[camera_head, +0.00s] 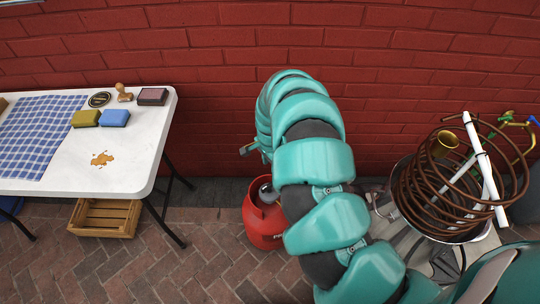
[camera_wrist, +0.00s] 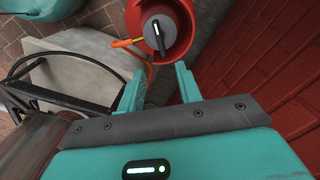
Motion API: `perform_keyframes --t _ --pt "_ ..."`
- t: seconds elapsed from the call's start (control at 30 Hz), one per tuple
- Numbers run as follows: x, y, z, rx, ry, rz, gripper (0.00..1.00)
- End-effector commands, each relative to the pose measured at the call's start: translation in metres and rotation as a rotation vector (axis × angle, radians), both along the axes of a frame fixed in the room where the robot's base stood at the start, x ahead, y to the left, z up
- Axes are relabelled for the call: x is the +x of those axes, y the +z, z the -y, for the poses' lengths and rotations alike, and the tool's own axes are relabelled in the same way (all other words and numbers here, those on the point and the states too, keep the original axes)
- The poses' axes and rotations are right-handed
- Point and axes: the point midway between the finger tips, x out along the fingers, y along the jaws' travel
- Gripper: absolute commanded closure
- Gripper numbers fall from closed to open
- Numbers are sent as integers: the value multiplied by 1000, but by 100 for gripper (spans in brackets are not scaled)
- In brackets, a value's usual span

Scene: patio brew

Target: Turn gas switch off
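The gas switch (camera_wrist: 158,35) shows in the wrist view as a round grey knob with a black bar handle and a white mark. It sits on top of the red gas cylinder (camera_wrist: 132,17). An orange fitting and hose (camera_wrist: 125,42) leave its side. My gripper (camera_wrist: 160,76) is open, with its two teal fingers apart and nothing between them. The knob lies just beyond the fingertips, near the gap, and appears apart from them. In the head view the red cylinder (camera_head: 264,226) stands on the brick floor, partly hidden behind my teal arm. The gripper's fingers are hidden there.
A red brick wall (camera_head: 215,85) runs behind everything. A white table (camera_head: 145,135) with a checked cloth, sponges and a stamp stands left, with a wooden crate (camera_head: 105,217) below. A brown coil (camera_head: 410,205) over a pot stands right. Floor left of the cylinder is clear.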

Motion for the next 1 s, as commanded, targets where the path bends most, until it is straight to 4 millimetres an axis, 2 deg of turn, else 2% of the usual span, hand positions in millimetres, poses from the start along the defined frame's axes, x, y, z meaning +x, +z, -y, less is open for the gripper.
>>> perform_keyframes --t 0.03,0.1,0.3,0.9,1.0 --pt "1 11 -2 4 1 3 65" --pt "2 21 -2 2 1 5 65" --pt "1 33 -1 1 0 3 65" --pt "0 34 0 0 0 1 65" --pt "6 32 4 -4 0 16 65"
